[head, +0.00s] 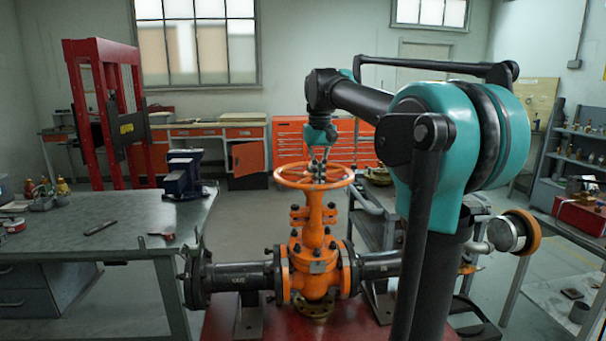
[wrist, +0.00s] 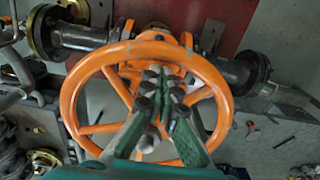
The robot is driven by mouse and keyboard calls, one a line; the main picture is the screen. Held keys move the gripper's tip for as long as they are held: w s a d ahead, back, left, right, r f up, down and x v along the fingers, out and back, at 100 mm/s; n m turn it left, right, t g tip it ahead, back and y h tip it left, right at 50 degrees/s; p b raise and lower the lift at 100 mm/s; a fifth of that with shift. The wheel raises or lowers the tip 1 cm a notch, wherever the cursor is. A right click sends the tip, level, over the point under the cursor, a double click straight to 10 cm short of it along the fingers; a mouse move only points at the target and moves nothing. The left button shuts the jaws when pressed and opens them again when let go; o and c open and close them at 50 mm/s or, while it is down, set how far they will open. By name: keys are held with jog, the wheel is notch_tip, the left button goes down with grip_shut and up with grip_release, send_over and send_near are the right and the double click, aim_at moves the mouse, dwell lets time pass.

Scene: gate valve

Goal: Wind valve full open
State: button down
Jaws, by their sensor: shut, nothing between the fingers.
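The orange gate valve (head: 314,265) stands upright in a dark pipe run, with its round orange handwheel (head: 290,183) lying level on top. In the wrist view the handwheel (wrist: 73,108) fills the middle, with its spokes and rim around my fingers. My gripper (head: 319,177) points straight down over the inside of the wheel, near its hub. In the wrist view my gripper (wrist: 165,82) is shut with its fingers together and nothing between them. The fingers hide part of the hub and some spokes. I cannot tell whether they touch a spoke.
A steel workbench (head: 120,225) with a blue vise (head: 184,177) is at the left. A red press frame (head: 100,115) stands behind it. Dark pipes (head: 238,276) run to both sides of the valve. Another bench and shelves (head: 575,155) are at the right.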

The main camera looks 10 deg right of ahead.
aim_at(339, 169)
jog(key=shift+f, duration=1)
jog(key=w+d, duration=0.5)
jog(key=w, duration=0.2)
jog(key=w+d, duration=0.3)
jog(key=w, duration=0.1)
jog(key=shift+w+d, duration=0.2)
jog(key=shift+d, duration=0.15)
jog(key=shift+w+a, duration=0.15)
jog(key=shift+w, duration=0.5)
